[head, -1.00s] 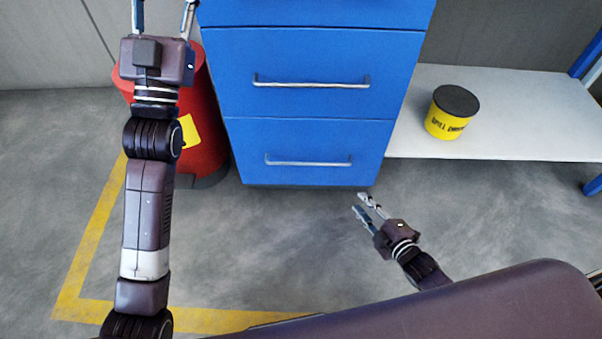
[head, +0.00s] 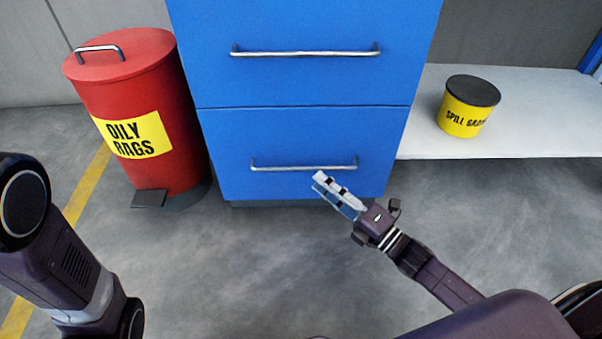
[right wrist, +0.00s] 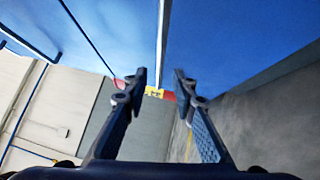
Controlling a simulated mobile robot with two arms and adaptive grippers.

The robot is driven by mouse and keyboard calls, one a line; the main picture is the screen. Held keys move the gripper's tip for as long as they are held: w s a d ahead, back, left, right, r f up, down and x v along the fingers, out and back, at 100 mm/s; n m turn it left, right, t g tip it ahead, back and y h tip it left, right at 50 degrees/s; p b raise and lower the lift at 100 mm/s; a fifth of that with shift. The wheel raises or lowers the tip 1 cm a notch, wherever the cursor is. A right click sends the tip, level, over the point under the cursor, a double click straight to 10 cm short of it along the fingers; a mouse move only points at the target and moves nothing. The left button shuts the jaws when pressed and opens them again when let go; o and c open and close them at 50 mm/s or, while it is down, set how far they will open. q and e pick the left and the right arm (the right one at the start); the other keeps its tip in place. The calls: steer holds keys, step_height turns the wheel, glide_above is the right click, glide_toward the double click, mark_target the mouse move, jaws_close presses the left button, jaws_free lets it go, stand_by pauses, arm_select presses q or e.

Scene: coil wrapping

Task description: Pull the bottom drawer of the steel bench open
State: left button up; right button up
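The steel bench's blue bottom drawer (head: 296,135) is shut, its front flush with the drawer above. Its silver bar handle (head: 285,168) runs across the front. My right gripper (head: 318,179) points up at the handle from below right, its fingertips near the bar's right half. In the right wrist view the right gripper (right wrist: 160,76) is open, and the handle (right wrist: 163,45) lines up with the gap between the fingers. I cannot tell whether the fingers touch it. My left arm shows at lower left; its gripper is out of view.
A red oily rags bin (head: 182,165) with a pedal stands left of the drawers. A yellow spill tub (head: 462,120) sits on a white shelf (head: 425,110) at right. The grey floor (head: 240,260) in front of the drawer is clear.

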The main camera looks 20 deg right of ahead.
mark_target(303, 167)
steer(key=b+x, duration=0.3)
steer(key=x, duration=0.4)
steer(key=shift+c, duration=0.5)
jaws_close()
